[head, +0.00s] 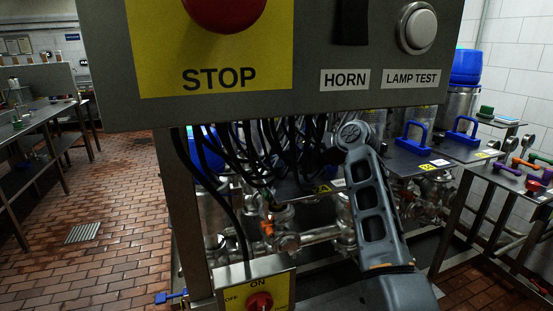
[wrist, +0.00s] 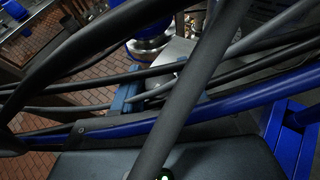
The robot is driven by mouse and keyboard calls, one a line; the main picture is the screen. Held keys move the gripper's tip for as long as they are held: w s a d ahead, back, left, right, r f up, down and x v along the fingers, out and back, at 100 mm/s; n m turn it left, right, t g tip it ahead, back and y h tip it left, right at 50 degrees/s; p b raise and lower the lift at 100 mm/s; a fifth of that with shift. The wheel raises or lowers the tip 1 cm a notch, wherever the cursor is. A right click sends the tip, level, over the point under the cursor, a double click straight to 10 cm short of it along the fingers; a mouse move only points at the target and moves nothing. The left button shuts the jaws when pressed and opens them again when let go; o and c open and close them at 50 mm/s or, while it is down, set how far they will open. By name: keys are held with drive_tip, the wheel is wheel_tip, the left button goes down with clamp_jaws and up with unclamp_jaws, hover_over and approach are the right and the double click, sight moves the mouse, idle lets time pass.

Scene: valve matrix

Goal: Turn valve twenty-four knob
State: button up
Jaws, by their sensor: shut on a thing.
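I cannot pick out valve twenty-four's knob, as no number is readable in either view. My arm (head: 372,205) rises in the middle of the head view, and its far end is lost behind the control box and black cables. In the wrist view my gripper (wrist: 165,92) is partly covered by crossing dark cables. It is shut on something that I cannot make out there. Several steel valve bodies (head: 285,225) with pipes stand below the cables in the head view.
A grey control box (head: 300,103) with a red STOP button blocks the upper head view. Black cables (head: 262,150) hang beneath it. Blue handles (head: 417,135) stand on plates behind. A side table (head: 520,177) holds coloured handles. A red rotary switch (head: 258,302) is low. Open tiled floor (head: 110,220) lies left.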

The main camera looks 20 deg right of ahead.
drive_tip(key=shift+m+h, duration=0.3)
drive_tip(key=shift+a+m+t+h, duration=0.15)
drive_tip(key=shift+m+t+h, duration=0.35)
drive_tip(key=shift+m+t, duration=0.1)
drive_tip(key=m+h, duration=0.2)
drive_tip(key=m+t+h, duration=0.1)
drive_tip(key=m+h, duration=0.1)
drive_tip(key=shift+t+h, duration=0.3)
drive_tip(key=shift+h, duration=0.1)
drive_tip(key=m+h+b, duration=0.1)
drive_tip(key=m+h, duration=0.1)
drive_tip(key=h, duration=0.1)
drive_tip(key=shift+m, duration=0.4)
drive_tip(key=shift+m+h+b, duration=0.5)
drive_tip(key=shift+h+b, duration=0.1)
drive_tip(key=shift+b, duration=0.1)
drive_tip(key=o, duration=1)
drive_tip(key=shift+c, duration=0.2)
